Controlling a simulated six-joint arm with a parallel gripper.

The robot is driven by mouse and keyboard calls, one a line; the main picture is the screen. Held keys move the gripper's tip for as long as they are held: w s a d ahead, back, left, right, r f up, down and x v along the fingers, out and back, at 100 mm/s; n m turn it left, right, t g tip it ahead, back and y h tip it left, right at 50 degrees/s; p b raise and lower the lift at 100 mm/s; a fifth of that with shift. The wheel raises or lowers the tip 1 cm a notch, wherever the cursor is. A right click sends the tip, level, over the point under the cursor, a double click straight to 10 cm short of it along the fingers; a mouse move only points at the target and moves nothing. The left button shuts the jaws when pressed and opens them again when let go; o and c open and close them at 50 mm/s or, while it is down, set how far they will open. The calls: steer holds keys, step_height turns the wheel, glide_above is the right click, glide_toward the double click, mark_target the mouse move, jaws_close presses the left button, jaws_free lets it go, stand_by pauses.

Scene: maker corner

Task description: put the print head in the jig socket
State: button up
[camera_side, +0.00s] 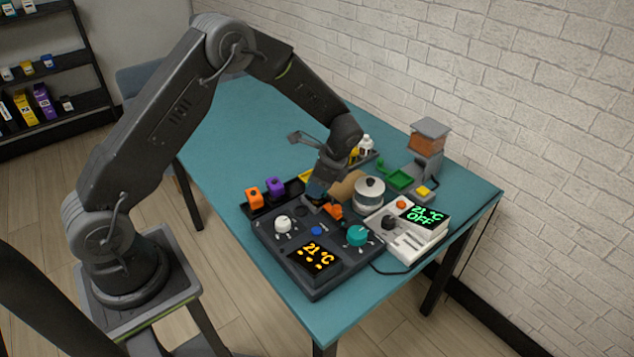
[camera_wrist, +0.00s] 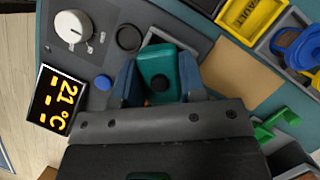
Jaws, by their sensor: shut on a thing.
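In the side view my gripper (camera_side: 318,190) is low over the back of the dark control panel (camera_side: 280,243), and the block cannot be made out there. A dark, pale-edged shape (camera_wrist: 168,36) shows just past the block and may be the jig socket. My gripper hides much of it, and I cannot tell whether the block touches it.
The panel carries a white knob (camera_side: 282,224), a blue button (camera_side: 316,231), a teal knob (camera_side: 357,235) and a lit display (camera_side: 316,256). Orange (camera_side: 254,196) and purple (camera_side: 275,187) blocks stand behind it. A silver round pot (camera_side: 369,193) and a white device (camera_side: 405,240) crowd the right side.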

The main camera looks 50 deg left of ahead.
steer(key=shift+f, duration=0.45)
steer(key=o, duration=1.1)
steer(key=shift+c, duration=0.2)
steer(key=shift+r, duration=3.45)
steer(key=shift+r, duration=0.1)
